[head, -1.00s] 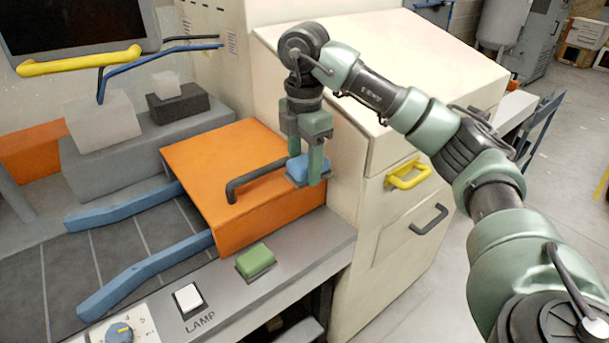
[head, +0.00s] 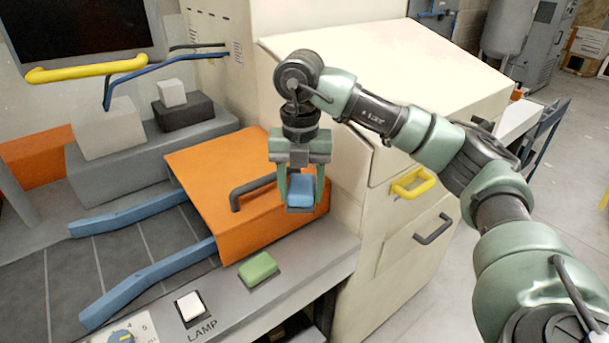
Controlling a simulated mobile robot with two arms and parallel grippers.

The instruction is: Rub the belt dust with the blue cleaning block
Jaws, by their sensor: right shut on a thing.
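My right gripper (head: 301,196) points down and is shut on the blue cleaning block (head: 300,189). It holds the block over the right end of the orange cover (head: 225,180), just right of the cover's dark handle. I cannot tell whether the block touches the cover. The dark belt (head: 120,250) lies at the left, between and around two blue guide rails (head: 150,282). I cannot make out dust on it; part of it is hidden under the orange cover. My left gripper is not in view.
A green button (head: 258,268) and a white lamp switch (head: 190,307) sit on the front ledge. Grey and white blocks (head: 108,128) stand behind the belt. A yellow bar (head: 88,68) hangs at upper left. A cream cabinet (head: 395,215) with yellow and dark handles stands at right.

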